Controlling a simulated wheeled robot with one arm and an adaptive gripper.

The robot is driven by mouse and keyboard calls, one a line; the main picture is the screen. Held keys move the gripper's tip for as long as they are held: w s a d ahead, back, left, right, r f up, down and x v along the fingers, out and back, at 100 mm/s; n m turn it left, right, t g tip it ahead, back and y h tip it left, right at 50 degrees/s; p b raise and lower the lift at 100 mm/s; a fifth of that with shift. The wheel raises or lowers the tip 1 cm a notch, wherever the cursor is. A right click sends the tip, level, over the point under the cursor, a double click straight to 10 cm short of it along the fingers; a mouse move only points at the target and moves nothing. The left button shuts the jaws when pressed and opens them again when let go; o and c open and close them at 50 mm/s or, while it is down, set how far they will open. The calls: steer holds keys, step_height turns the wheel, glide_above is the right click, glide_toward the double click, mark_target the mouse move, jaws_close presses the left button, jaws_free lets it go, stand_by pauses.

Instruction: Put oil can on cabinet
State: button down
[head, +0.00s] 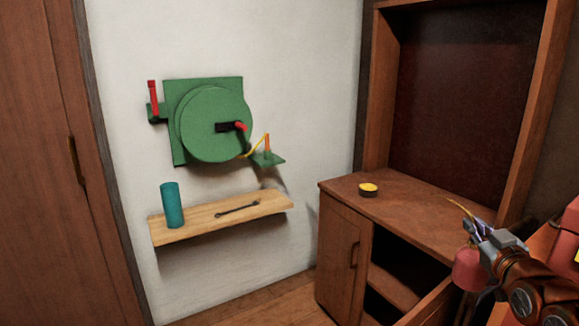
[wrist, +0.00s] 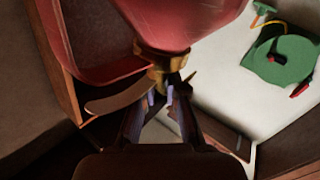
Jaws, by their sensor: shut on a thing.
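The oil can (head: 467,270) has a red body and a thin curved yellowish spout. My gripper (head: 478,232) is shut on its neck at the right of the head view, and the can hangs beside the cabinet's top in the picture. In the wrist view the can's red body (wrist: 185,20) fills the top, with its brass neck between my fingers (wrist: 163,88). The wooden cabinet (head: 425,205) has a flat top with a tall back frame. Whether the can is over the top or in front of it is hard to tell.
A small yellow and black round object (head: 368,189) sits on the cabinet top; the rest is largely clear. The cabinet's lower front is partly open. A wall shelf (head: 200,226) holds a teal cylinder (head: 172,205) and a wrench (head: 237,210), below a green wall device (head: 212,120).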

steer(key=shift+w+a+f, duration=0.1)
steer(key=shift+w+f, duration=0.2)
steer(key=shift+w, duration=0.25)
steer(key=w+a+f, duration=0.3)
steer(key=w+a, duration=0.1)
steer(key=w, duration=0.2)
steer(key=w+a+f, duration=0.3)
steer(key=w+a, duration=0.1)
steer(key=w, duration=0.2)
steer(key=w+a+f+y, duration=0.1)
steer(key=w+a, duration=0.7)
steer(key=a, duration=0.6)
step_height(320, 180, up, 26)
steer(key=p, duration=2.6)
steer(key=shift+w+n, duration=0.2)
steer(key=shift+n, duration=0.1)
steer(key=shift+d, duration=0.1)
